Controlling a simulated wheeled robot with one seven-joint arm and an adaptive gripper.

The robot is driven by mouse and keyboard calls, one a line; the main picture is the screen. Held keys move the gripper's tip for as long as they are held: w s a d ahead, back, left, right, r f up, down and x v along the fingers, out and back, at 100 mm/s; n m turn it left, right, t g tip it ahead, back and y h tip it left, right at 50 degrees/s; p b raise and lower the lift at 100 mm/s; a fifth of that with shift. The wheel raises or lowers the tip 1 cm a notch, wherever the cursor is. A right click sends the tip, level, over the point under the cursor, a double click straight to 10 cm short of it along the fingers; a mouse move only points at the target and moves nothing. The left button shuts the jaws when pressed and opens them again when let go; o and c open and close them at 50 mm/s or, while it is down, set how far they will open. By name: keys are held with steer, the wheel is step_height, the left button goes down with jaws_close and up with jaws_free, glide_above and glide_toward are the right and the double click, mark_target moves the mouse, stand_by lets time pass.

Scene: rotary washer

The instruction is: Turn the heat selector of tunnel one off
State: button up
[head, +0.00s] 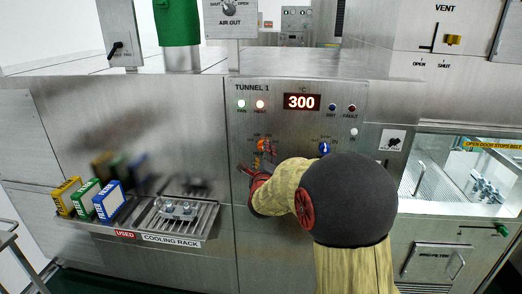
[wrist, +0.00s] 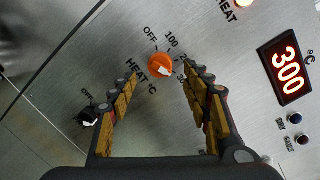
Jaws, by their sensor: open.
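The heat selector of tunnel one (head: 262,145) is an orange knob on the steel TUNNEL 1 panel (head: 300,125). In the wrist view the heat selector (wrist: 159,64) lies between and just beyond my fingertips. Its white pointer mark is turned to the right and slightly down, away from OFF, towards the partly hidden higher numbers. The display (head: 301,102) reads 300 in red. My gripper (wrist: 162,78) is open, its two fingers either side of the knob; I cannot tell whether they touch it. In the head view my wrist hides part of the gripper.
A blue knob (head: 324,148) sits right of the selector. A black knob (wrist: 88,118) shows beside my left finger in the wrist view. A cooling rack (head: 172,240) juts out at the lower left, with coloured boxes (head: 85,198) beside it.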

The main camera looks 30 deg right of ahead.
steer(key=x, duration=0.5)
steer(key=shift+w+d, duration=0.1)
steer(key=shift+w, duration=0.05)
steer(key=shift+c, duration=1.2)
steer(key=c, duration=0.9)
